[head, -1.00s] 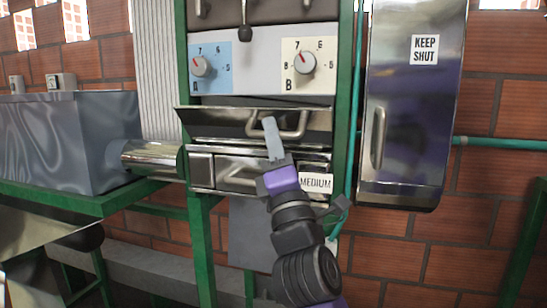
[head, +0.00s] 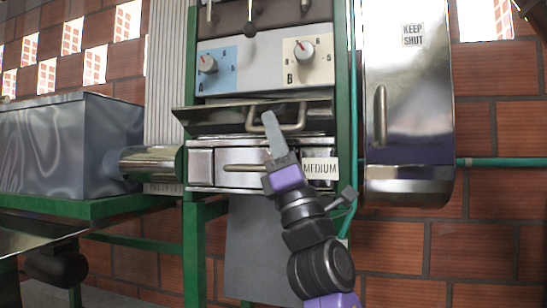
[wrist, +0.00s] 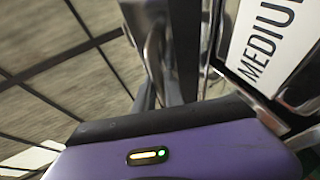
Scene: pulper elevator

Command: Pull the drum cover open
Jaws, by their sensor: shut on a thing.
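No part in view is labelled as the drum cover. In the head view, a metal front panel (head: 201,166) marked MEDIUM (head: 320,169) sits low in the green frame, with a horizontal bar handle (head: 240,167). My gripper (head: 275,147) is in front of this panel, shut on the bar handle, whose right part it hides. One grey finger points up and overlaps the looped handle (head: 288,126) of a tilted metal flap (head: 215,115) above; I cannot tell if they touch. In the wrist view, metal bars (wrist: 155,50) run close by the MEDIUM label (wrist: 270,35).
A tall rounded metal cover (head: 425,95) marked KEEP SHUT, with its own upright handle (head: 380,115), hangs at the right. Dials A (head: 207,63) and B (head: 303,49) are above. A metal tank (head: 70,145) and pipe (head: 150,163) stand left. Green posts (head: 342,90) flank the panel.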

